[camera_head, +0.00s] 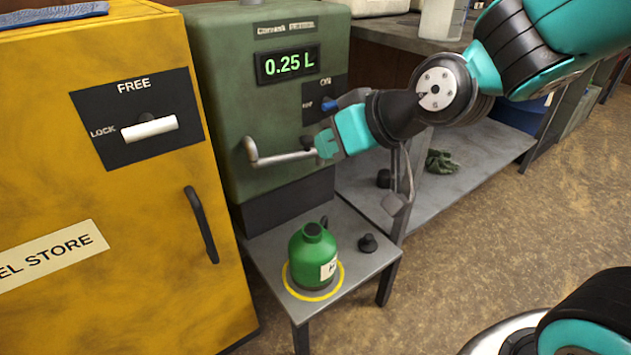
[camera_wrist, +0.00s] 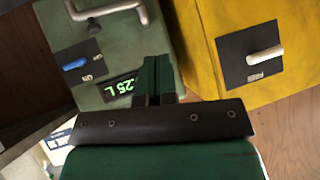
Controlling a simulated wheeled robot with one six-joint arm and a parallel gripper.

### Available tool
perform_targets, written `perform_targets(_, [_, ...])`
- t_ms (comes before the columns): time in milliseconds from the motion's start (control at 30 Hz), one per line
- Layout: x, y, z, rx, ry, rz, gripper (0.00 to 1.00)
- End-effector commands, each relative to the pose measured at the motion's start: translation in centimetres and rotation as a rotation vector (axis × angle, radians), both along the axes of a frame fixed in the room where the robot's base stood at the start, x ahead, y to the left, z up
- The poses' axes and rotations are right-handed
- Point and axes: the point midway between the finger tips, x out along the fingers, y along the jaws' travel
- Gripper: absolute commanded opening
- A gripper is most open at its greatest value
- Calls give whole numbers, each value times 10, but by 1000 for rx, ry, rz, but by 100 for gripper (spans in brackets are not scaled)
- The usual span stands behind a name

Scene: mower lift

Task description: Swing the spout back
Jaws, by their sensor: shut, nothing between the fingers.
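The spout (camera_head: 280,158) is a bent grey metal pipe on the front of the green dispenser (camera_head: 268,100). Its left end is an upturned bend, out to the left of the green can (camera_head: 311,262). It also shows at the top of the wrist view (camera_wrist: 110,10). My gripper (camera_head: 322,146) is shut and empty at the spout's right end in the head view. In the wrist view its closed fingers (camera_wrist: 157,80) are apart from the pipe. The can stands upright, mouth open, inside a yellow ring on a small grey stand (camera_head: 354,268). The display (camera_head: 289,64) reads 0.25 L.
A yellow fuel cabinet (camera_head: 100,230) stands at left, with a white lever (camera_head: 150,128) and black handle (camera_head: 201,225). A black cap (camera_head: 368,243) lies beside the can. A blue lever (camera_head: 346,99) is just above my gripper. A grey workbench (camera_head: 440,190) is behind.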

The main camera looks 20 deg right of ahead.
Motion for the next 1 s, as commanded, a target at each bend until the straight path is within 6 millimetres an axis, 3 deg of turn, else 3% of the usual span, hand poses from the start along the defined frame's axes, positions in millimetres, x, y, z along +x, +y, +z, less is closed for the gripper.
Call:
perform_targets(33, [15, -8, -43, 10, -63, -41, 0])
perform_targets(200, [57, -37, -91, 25, -293, -170, 0])
perform_targets(300, [73, -53, -109, 22, -402, -231, 0])
perform_targets(533, [87, -75, -121, 10, -539, -306, 0])
perform_targets(1000, [111, -72, -115, 11, -546, -311, 0])
